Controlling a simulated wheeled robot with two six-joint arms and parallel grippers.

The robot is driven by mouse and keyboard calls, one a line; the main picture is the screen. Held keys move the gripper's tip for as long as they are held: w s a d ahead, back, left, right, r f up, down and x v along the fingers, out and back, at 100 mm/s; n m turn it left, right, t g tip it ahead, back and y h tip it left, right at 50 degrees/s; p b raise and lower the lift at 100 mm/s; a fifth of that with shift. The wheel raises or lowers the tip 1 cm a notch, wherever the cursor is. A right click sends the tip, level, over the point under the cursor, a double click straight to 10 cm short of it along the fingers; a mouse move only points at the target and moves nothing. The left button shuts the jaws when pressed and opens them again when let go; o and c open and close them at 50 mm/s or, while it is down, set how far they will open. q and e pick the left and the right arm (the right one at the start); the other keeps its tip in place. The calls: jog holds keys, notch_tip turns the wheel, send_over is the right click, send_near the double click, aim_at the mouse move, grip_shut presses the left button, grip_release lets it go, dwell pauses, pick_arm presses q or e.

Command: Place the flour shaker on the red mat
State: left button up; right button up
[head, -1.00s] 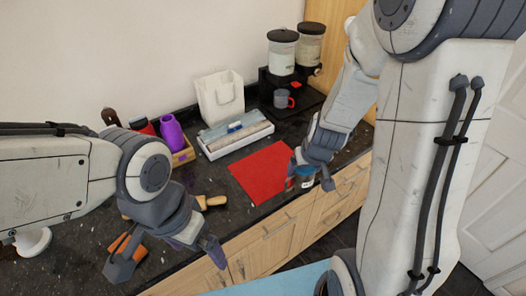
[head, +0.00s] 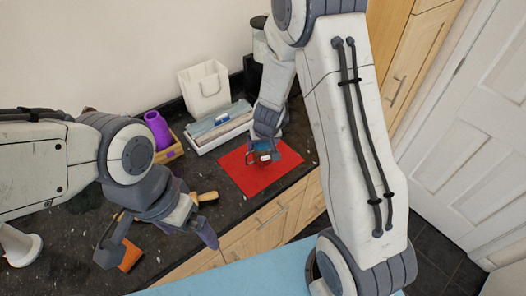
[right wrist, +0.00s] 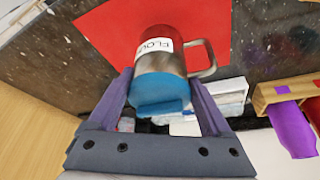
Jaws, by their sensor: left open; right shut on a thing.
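The red mat (head: 277,177) lies flat on the dark counter near its front edge; it also shows in the right wrist view (right wrist: 108,28). My right gripper (head: 264,146) is shut on the flour shaker (head: 264,157), over the mat in the head view. In the right wrist view the shaker (right wrist: 165,64) has a steel and red body, a white label reading "FLOU", a side handle and a blue end between the fingers. I cannot tell whether it touches the mat. My left gripper (head: 163,240) is open and empty, near the counter's front edge at left.
A purple vase (head: 158,130) stands by a wooden box (head: 170,153) at left. A wooden-handled item (head: 207,197) and an orange item (head: 131,256) lie near my left gripper.

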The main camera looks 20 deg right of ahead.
notch_tip(320, 180, down, 4)
jog(key=b, duration=0.3)
jog(key=shift+r, duration=0.1)
jog(key=o, duration=1.3)
jog(key=shift+o, duration=0.2)
jog(key=p+v, duration=0.7)
jog(key=v, duration=0.5)
jog(key=shift+r+p, duration=0.1)
jog(key=shift+p, duration=0.25)
